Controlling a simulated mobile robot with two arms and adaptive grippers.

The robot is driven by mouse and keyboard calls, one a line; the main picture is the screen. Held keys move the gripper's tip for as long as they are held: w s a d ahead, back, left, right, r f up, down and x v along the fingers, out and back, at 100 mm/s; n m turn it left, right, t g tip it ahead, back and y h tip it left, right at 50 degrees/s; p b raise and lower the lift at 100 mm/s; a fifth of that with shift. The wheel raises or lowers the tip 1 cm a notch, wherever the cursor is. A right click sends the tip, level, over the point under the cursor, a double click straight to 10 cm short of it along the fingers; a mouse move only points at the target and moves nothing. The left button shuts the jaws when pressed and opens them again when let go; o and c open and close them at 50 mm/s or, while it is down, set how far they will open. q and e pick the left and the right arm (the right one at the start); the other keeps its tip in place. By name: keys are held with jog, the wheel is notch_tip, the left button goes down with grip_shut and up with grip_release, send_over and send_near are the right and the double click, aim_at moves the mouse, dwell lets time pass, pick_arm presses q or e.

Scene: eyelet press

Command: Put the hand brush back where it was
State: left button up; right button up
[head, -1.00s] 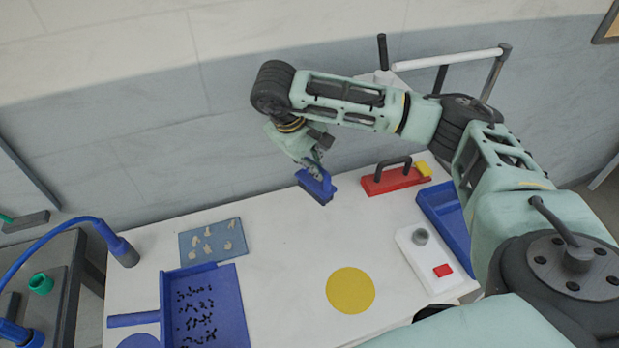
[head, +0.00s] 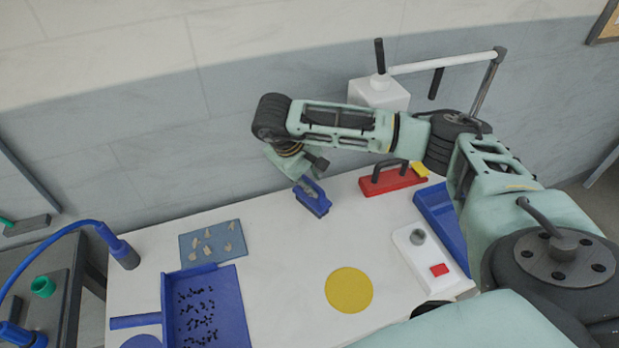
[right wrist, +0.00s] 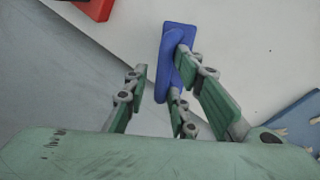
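The blue hand brush (head: 313,201) is at the back middle of the white table, below my right gripper (head: 305,187). In the right wrist view the brush (right wrist: 178,37) shows as a long blue block at the fingertips (right wrist: 180,70). Two of the fingers close on its grip, while another finger at the left stands clear of it. The grip itself is mostly hidden by the fingers. I cannot tell whether the brush's underside touches the table. My left gripper does not show.
A red block with a black handle (head: 393,183) stands right of the brush, near a blue tray (head: 443,225). A white box with a red button (head: 425,259), a yellow disc (head: 349,290), a blue mat (head: 212,242) and a blue dustpan (head: 235,300) lie on the table. The middle is clear.

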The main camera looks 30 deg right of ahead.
jog(key=shift+s+f, duration=0.1)
jog(key=shift+a+r, duration=0.15)
jog(key=shift+r, duration=0.25)
jog(key=shift+b+v, duration=1.2)
jog(key=shift+v, duration=4.55)
jog(key=shift+o, duration=0.2)
jog(key=o, duration=1.7)
